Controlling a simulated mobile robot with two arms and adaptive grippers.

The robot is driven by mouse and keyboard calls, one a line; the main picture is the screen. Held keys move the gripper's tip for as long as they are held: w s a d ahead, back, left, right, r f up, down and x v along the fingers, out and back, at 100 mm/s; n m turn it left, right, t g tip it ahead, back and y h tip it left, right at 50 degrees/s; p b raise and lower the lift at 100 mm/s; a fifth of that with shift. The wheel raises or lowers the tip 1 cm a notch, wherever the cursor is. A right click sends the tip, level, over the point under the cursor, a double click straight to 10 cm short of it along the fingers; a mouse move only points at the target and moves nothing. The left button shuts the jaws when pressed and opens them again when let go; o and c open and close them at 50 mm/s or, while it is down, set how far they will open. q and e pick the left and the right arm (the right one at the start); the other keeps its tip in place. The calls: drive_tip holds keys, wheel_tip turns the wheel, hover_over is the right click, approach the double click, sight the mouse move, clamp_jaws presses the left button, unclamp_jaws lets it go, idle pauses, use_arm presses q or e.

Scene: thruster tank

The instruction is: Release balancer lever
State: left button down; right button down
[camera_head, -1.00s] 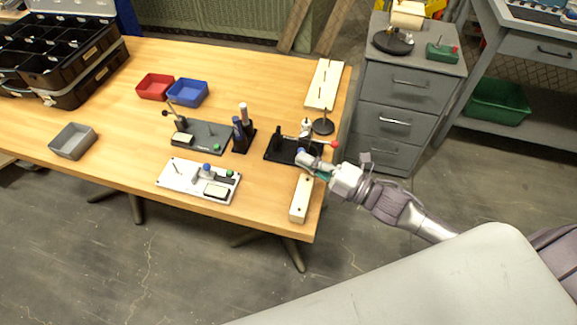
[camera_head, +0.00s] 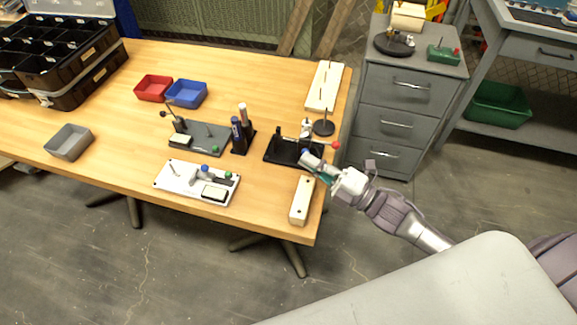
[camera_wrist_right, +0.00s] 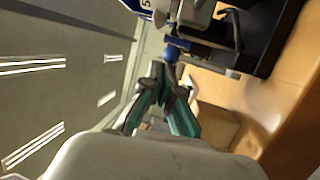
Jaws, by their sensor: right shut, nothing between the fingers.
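A black fixture (camera_head: 285,149) stands near the right edge of the wooden table, with an upright metal part. A red ball knob (camera_head: 337,145) sticks out on its right side and a blue ball knob (camera_head: 303,152) sits at its front. My right gripper (camera_head: 318,166) is shut and empty, just in front of the fixture. In the right wrist view the blue knob (camera_wrist_right: 169,54) lies just beyond my fingertips (camera_wrist_right: 165,82); I cannot tell whether they touch. Which knob belongs to the balancer lever is not clear. My left gripper is not in view.
A cream block (camera_head: 301,204) lies by the table's right edge, below my right gripper. Grey (camera_head: 190,135) and white (camera_head: 182,180) fixtures stand to the left. A grey drawer cabinet (camera_head: 402,125) stands right of the table. The table's front left is mostly clear.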

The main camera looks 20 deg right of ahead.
drive_tip(key=shift+s+d+t+b, duration=0.15)
drive_tip(key=shift+d+t+b, duration=0.15)
drive_tip(key=shift+b, duration=0.15)
idle(0.6)
idle(0.4)
